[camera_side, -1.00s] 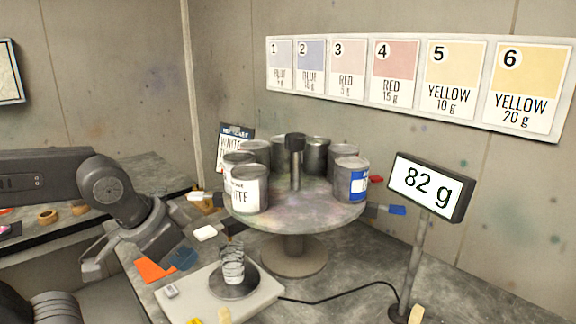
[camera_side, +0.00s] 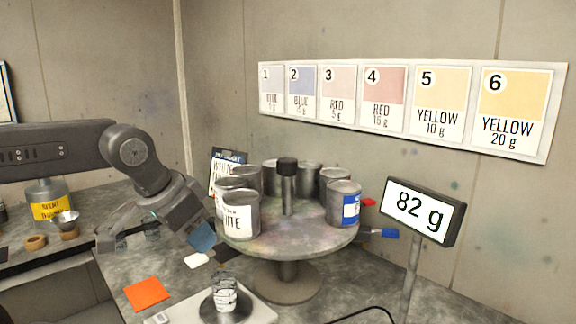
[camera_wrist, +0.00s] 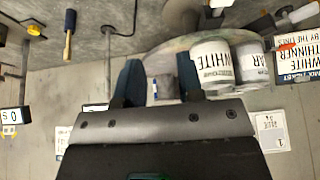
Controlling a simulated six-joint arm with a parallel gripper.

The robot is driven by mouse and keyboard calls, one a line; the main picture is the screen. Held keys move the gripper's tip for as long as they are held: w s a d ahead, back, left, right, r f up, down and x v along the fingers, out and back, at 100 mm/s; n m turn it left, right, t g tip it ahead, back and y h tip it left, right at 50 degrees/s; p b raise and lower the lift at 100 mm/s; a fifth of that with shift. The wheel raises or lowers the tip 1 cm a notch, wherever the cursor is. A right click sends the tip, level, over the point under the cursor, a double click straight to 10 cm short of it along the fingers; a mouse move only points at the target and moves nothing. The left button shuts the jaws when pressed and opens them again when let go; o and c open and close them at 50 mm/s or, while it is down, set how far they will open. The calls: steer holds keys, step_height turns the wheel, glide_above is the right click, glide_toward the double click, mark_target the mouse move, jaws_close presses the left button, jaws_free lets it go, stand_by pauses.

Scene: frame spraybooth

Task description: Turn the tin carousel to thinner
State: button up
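The round carousel (camera_side: 285,238) carries several grey tins around a central post with a dark knob (camera_side: 287,165). A tin labelled WHITE (camera_side: 238,215) is at its front left, and a tin with a blue label (camera_side: 343,204) is at its right. I cannot read a thinner label on any tin. My gripper is left of the carousel in the side view, a blue fingertip (camera_side: 202,237) near the rim. The WHITE tin (camera_wrist: 212,66) and another tin (camera_wrist: 250,64) are beside one finger.
A scale (camera_side: 245,312) holding a clear cup (camera_side: 224,292) stands in front. Its display (camera_side: 422,211) reads 82 g at the right. A label card (camera_side: 226,172) stands behind the carousel. An orange sheet (camera_side: 147,293) and white block (camera_side: 197,260) lie on the bench.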

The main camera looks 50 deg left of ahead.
mark_target(287, 160)
steer(key=o, duration=0.7)
steer(key=shift+n, duration=0.6)
steer(key=w+a+r, duration=0.1)
steer(key=w+r, duration=0.3)
steer(key=w+a+r, duration=0.1)
steer(key=w+r, duration=0.3)
steer(key=w+a+r, duration=0.1)
steer(key=w+r, duration=0.3)
steer(key=w, duration=0.1)
steer(key=shift+w, duration=0.1)
steer(key=shift+o, duration=0.3)
steer(key=w+a+r, duration=0.2)
steer(key=w, duration=0.3)
steer(key=w+a+r+n+g+y, duration=0.1)
steer(key=w+a+r, duration=0.1)
steer(key=w, duration=0.3)
steer(key=shift+a+r, duration=0.15)
steer(key=shift+a, duration=0.2)
steer(key=x, duration=1.4)
steer(key=shift+w+r, duration=0.1)
steer(key=shift+c, duration=0.3)
steer(key=c, duration=1.2)
